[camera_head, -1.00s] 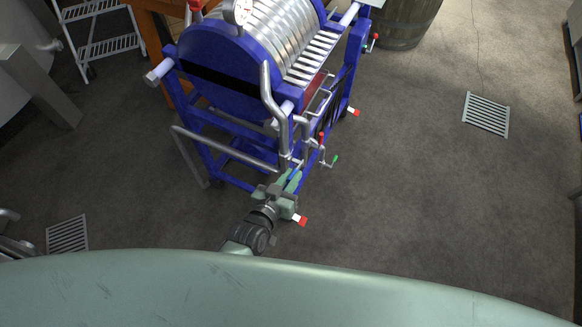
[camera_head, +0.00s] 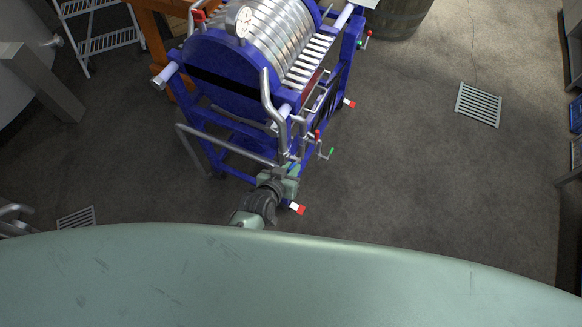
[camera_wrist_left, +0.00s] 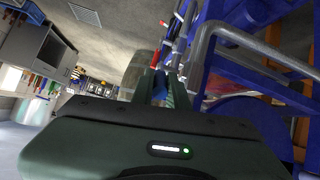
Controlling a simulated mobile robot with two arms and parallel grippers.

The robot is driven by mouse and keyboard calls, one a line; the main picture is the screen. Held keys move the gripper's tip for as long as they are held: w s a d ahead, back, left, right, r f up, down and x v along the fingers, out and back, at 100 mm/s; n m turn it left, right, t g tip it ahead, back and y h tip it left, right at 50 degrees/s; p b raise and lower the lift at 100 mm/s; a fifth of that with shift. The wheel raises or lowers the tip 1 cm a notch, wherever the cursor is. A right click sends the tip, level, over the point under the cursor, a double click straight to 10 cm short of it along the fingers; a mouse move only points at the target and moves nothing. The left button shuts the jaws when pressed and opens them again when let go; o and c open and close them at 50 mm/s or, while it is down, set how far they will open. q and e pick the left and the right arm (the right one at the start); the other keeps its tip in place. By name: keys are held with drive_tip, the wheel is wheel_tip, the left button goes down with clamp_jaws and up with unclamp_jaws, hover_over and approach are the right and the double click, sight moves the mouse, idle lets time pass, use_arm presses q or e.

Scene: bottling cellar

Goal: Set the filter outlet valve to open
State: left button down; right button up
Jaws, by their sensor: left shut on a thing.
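The blue plate filter (camera_head: 215,62) has silver plates and a bent steel pipe (camera_head: 272,100) running down its near side. My left gripper (camera_head: 288,166) is at the pipe's lower end and shut on a small part there; its own fingers hide that part. A red-tipped handle (camera_head: 317,134) and a green-tipped handle (camera_head: 331,151) are just beyond and right of the gripper. I cannot tell which fitting is the outlet valve. In the left wrist view the fingers (camera_wrist_left: 160,88) point at the pipework, beside the large steel pipe (camera_wrist_left: 205,50). My right gripper is out of view.
Another red tip (camera_head: 349,103) is farther back. The floor right of the filter is clear, with a drain grate (camera_head: 478,104).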

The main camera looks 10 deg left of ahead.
use_arm(q)
drive_tip(key=c, duration=1.4)
unclamp_jaws()
drive_tip(key=shift+v, duration=3.85)
drive_tip(key=shift+f, duration=0.1)
